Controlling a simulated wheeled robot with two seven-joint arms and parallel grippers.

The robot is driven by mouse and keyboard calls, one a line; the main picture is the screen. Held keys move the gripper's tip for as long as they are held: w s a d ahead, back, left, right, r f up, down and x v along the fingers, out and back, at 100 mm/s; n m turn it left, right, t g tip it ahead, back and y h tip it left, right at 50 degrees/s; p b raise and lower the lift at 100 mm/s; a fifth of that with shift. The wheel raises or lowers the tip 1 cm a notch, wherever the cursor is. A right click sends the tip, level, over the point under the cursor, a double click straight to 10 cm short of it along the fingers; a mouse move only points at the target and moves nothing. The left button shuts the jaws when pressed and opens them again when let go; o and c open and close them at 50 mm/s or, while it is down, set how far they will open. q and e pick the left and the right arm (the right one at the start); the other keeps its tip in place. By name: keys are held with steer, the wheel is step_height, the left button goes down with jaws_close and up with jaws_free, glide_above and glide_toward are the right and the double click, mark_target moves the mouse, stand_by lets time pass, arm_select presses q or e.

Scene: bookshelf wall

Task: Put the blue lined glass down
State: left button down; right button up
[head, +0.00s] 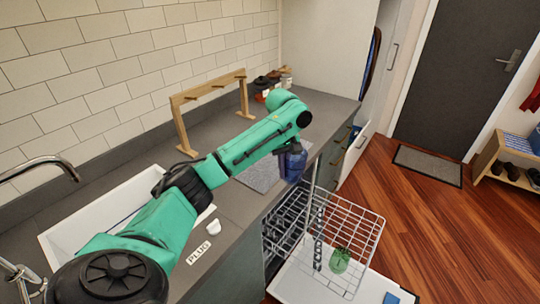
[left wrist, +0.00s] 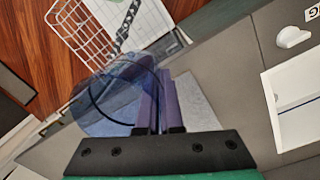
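The blue lined glass (head: 294,166) is see-through blue and shows at the counter's front edge in the head view, below my left gripper (head: 289,148). In the left wrist view the glass (left wrist: 100,103) lies left of and partly across the purple fingers of my left gripper (left wrist: 158,100). The fingers are close together, with the glass's side wall apparently pinched between them. I cannot tell whether the glass touches the counter (head: 234,208). My right gripper is not in view.
A grey mat (head: 259,178) lies on the counter beside the glass. An open dishwasher rack (head: 355,222) with a green glass (head: 340,260) stands below the edge.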

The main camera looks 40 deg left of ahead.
arm_select(q)
steer(key=w+a+r+n, duration=0.2)
steer(key=a+r+n, duration=0.9)
steer(key=a+r, duration=0.1)
steer(key=f+p, duration=0.2)
steer(key=f, duration=1.7)
steer(key=shift+a+f+p, duration=0.1)
steer(key=shift+a+p, duration=0.1)
steer(key=shift+p, duration=0.2)
steer(key=shift+a+f, duration=0.1)
steer(key=shift+f, duration=0.05)
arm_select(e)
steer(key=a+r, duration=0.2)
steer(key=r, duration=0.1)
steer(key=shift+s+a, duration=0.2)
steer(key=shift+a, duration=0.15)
arm_select(q)
steer(key=c, duration=1.1)
jaws_free()
steer(key=shift+s, duration=0.1)
